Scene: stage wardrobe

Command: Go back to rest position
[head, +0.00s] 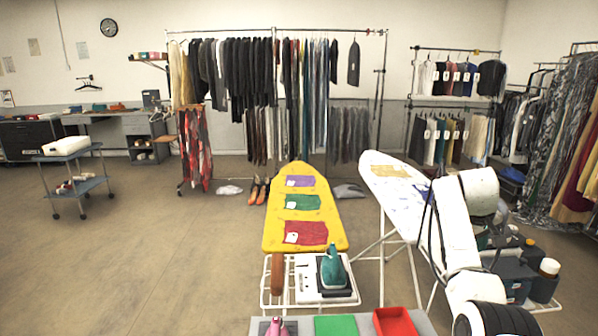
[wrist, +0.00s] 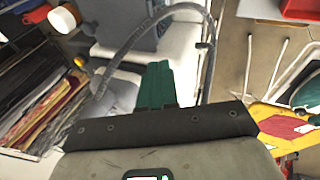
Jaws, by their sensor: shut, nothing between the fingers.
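My gripper (wrist: 155,88) shows in the wrist view as two dark green fingers pressed together, with nothing between them. It points over my own white arm parts and a cable. In the head view my white arm is folded at the right front; the gripper's fingertips cannot be made out there. A yellow ironing board (head: 308,238) stands ahead, bearing a purple cloth (head: 300,181), a green cloth (head: 304,202) and a red cloth (head: 306,232). The gripper touches none of these.
A second ironing board (head: 400,190), white and blue, stands close beside my arm. A red tray (head: 396,323) and a green mat (head: 336,325) are at the front edge. Clothes racks line the back and right. A trolley (head: 75,152) stands left; floor between is open.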

